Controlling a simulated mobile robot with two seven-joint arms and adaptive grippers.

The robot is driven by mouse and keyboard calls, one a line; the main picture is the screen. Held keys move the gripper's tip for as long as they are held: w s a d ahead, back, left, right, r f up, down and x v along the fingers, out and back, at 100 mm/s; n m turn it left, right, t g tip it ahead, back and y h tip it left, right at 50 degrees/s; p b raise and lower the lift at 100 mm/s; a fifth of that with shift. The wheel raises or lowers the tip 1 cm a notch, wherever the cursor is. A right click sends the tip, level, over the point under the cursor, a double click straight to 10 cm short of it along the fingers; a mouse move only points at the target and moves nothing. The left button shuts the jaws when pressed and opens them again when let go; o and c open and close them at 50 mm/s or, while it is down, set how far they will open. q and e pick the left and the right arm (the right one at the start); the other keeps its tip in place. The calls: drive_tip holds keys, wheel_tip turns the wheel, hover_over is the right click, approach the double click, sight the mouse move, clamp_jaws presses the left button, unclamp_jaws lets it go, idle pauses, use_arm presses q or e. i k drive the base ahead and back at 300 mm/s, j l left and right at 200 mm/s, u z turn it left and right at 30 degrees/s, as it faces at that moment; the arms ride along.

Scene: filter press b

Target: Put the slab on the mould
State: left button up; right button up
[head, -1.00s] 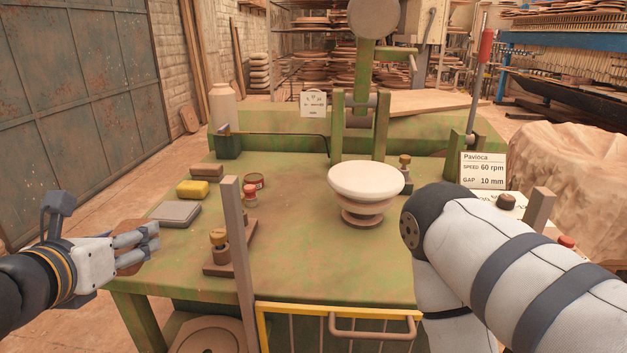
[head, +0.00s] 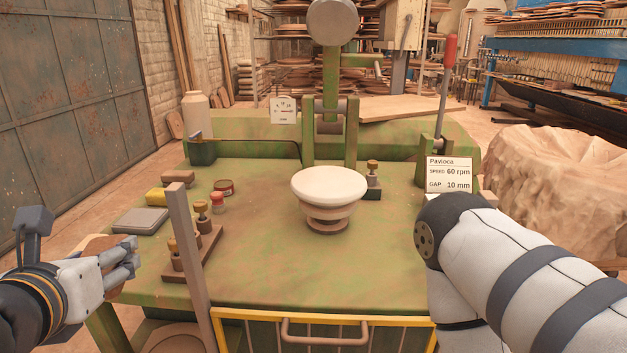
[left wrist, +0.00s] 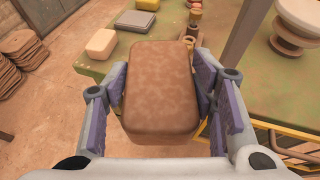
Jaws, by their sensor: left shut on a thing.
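My left gripper (head: 122,262) is at the left, beside the green table's left front corner. It is shut on a brown slab, a rounded block (left wrist: 160,90) that fills the middle of the left wrist view between the two finger pads. The mould (head: 329,190) is a white-topped round form on a brown stepped base, upright near the middle of the table. It shows partly at the top right of the left wrist view (left wrist: 299,18). My right arm comes in at the right; its gripper is out of view.
A grey upright post (head: 190,255) and a yellow guard frame (head: 240,321) stand at the table's front edge, between the slab and the mould. A grey scale-like plate (head: 141,220), a yellow sponge (head: 156,196) and small knobbed weights (head: 202,208) lie on the left side.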

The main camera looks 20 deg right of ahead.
sight(328, 179)
drive_tip(key=l+z, duration=0.25)
drive_tip(key=l, duration=0.2)
drive_tip(key=i+l+z, duration=0.2)
drive_tip(key=l, duration=0.25)
drive_tip(key=i+l+z, duration=0.1)
drive_tip(key=i, duration=0.2)
